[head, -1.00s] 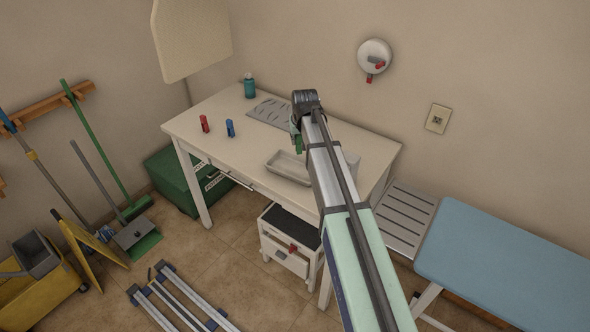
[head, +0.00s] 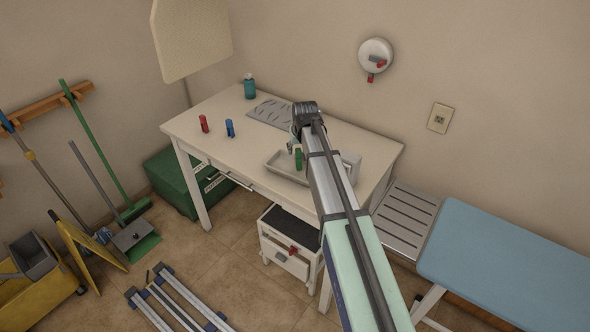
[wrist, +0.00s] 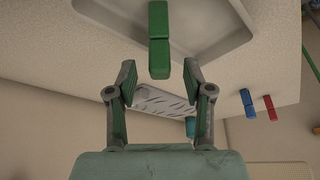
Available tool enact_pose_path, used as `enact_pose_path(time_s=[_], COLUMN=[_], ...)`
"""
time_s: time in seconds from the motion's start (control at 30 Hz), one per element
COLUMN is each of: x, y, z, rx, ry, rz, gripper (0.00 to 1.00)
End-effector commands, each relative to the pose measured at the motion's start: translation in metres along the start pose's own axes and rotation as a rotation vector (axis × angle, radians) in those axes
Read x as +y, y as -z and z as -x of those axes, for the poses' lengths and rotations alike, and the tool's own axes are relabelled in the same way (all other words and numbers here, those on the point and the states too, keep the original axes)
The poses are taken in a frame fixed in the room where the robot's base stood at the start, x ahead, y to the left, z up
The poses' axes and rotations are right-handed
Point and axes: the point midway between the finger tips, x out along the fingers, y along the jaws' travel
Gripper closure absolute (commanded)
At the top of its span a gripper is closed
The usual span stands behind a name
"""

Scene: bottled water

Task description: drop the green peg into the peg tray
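The green peg (head: 298,158) shows upright at the grey peg tray (head: 272,164), beside my arm in the head view. In the wrist view the green peg (wrist: 159,42) lies between and beyond my fingertips, with a gap on each side, against the tray's inside (wrist: 195,25). I cannot tell whether it touches the tray floor. My gripper (wrist: 159,74) is open and does not touch the peg. In the head view my arm hides part of the tray and most of the gripper.
A red peg (head: 204,123) and a blue peg (head: 229,128) stand on the white table (head: 255,148), left of the tray. A grey slotted board (head: 268,112) and a teal bottle (head: 249,87) are farther back. The table's left part is mostly clear.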

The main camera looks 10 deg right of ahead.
Motion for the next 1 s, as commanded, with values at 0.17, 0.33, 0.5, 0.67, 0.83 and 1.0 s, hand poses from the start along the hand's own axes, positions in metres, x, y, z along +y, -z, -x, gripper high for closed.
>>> enact_pose_path(time_s=[0.17,0.33,0.5,0.67,0.83,1.0], x=[0.0,0.0,0.0,0.0,0.0,0.0], y=[0.0,0.0,-0.001,-0.001,-0.001,0.0], z=[0.0,0.009,0.034,0.066,0.095,0.114], rx=[0.0,0.002,0.003,0.004,0.002,0.0], ry=[0.0,0.0,0.0,0.0,0.0,0.0], rz=[0.0,0.0,0.0,0.0,0.0,0.0], gripper=[0.49,0.49,0.49,0.49,0.49,0.49])
